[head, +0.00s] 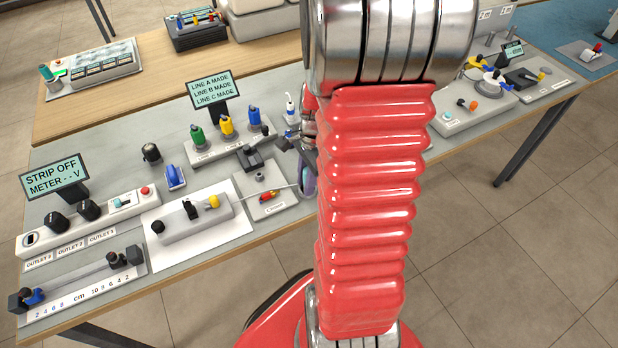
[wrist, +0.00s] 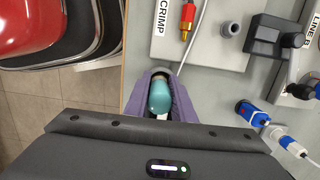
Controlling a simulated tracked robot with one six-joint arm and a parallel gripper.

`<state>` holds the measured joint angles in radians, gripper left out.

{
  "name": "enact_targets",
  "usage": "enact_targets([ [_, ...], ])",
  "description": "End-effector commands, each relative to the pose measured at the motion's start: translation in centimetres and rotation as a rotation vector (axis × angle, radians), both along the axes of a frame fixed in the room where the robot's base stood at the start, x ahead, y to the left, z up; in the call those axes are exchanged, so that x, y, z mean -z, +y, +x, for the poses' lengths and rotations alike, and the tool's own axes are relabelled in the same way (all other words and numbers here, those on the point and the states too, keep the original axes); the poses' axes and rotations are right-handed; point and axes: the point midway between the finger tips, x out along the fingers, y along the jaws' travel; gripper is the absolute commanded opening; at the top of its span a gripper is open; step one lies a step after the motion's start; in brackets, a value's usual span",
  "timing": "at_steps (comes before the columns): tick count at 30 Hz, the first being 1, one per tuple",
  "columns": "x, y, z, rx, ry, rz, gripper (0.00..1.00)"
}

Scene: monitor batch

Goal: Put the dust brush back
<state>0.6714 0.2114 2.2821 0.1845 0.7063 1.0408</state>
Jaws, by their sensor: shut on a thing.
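The handle is over or beside the bench's near edge, next to the crimp station (wrist: 200,30). In the head view the purple fingers (head: 308,172) show just left of my red arm, at the bench edge. Most of the brush is hidden there. I cannot tell whether it touches the bench. No brush holder is clearly visible.
The crimp station (head: 266,204), with a red connector and a pale cable, is just left of my gripper. Green, yellow and blue plugs (head: 227,126) stand behind it. Open floor lies before the bench.

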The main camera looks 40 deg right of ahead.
Motion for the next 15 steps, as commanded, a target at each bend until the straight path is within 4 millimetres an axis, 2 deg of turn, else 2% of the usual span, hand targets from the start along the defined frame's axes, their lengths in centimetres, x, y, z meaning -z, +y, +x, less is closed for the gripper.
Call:
enact_targets([
  [12, 1.1, 0.0, -0.1, 0.000, 0.002, 0.001, 0.00],
  [13, 1.2, 0.0, -0.1, 0.000, 0.003, 0.001, 0.24],
  [15, 1.2, 0.1, -0.2, 0.000, 0.004, 0.002, 0.29],
])
